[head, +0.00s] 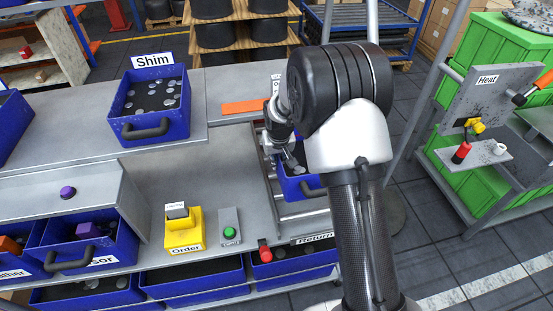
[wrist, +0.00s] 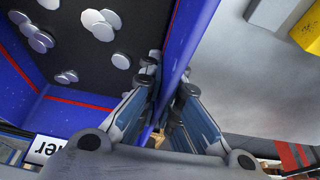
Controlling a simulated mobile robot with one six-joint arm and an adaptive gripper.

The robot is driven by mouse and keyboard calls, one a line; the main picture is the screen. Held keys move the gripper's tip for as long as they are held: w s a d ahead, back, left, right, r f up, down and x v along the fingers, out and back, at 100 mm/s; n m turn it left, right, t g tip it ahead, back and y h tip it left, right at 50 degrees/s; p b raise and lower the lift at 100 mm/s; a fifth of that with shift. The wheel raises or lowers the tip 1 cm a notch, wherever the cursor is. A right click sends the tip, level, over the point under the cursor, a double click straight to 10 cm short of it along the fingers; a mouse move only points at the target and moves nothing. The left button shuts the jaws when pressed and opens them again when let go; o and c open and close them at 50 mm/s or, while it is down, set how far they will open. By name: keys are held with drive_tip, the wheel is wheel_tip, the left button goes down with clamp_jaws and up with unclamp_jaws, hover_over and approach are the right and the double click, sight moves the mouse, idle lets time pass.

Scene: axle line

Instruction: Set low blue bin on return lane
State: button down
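A low blue bin (head: 296,186) with a dark floor and grey discs is partly hidden behind my arm in the head view. It is at the return lane (head: 300,211), whose grey rails show below it, behind the "Return" label (head: 314,238). I cannot tell whether it rests on the rails. In the wrist view the bin's wall (wrist: 182,40) runs between both fingers, with its disc-strewn floor to the left. My gripper (wrist: 168,92) appears shut on this wall. In the head view my gripper (head: 280,140) is at the bin's far left edge, partly hidden by my wrist.
The blue "Shim" bin (head: 150,103) stands on the upper bench. A yellow "Order" box (head: 184,231), a green button box (head: 230,229) and a red-topped part (head: 265,251) line the bench front. More blue bins sit lower left. A "Heat" station (head: 487,85) stands right.

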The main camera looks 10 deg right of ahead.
sight(279, 164)
drive_tip(key=shift+s+f+b, duration=0.2)
drive_tip(key=shift+f+b, duration=1.15)
drive_tip(key=shift+f, duration=0.55)
drive_tip(key=shift+s+f+b, duration=0.15)
drive_tip(key=shift+f+b, duration=1.2)
drive_tip(key=shift+f, duration=0.55)
drive_tip(key=shift+s+f+b, duration=0.1)
drive_tip(key=shift+f+b, duration=0.3)
drive_tip(key=shift+f, duration=0.2)
drive_tip(key=c, duration=1.7)
unclamp_jaws()
drive_tip(key=shift+s, duration=0.1)
drive_tip(key=v, duration=1.2)
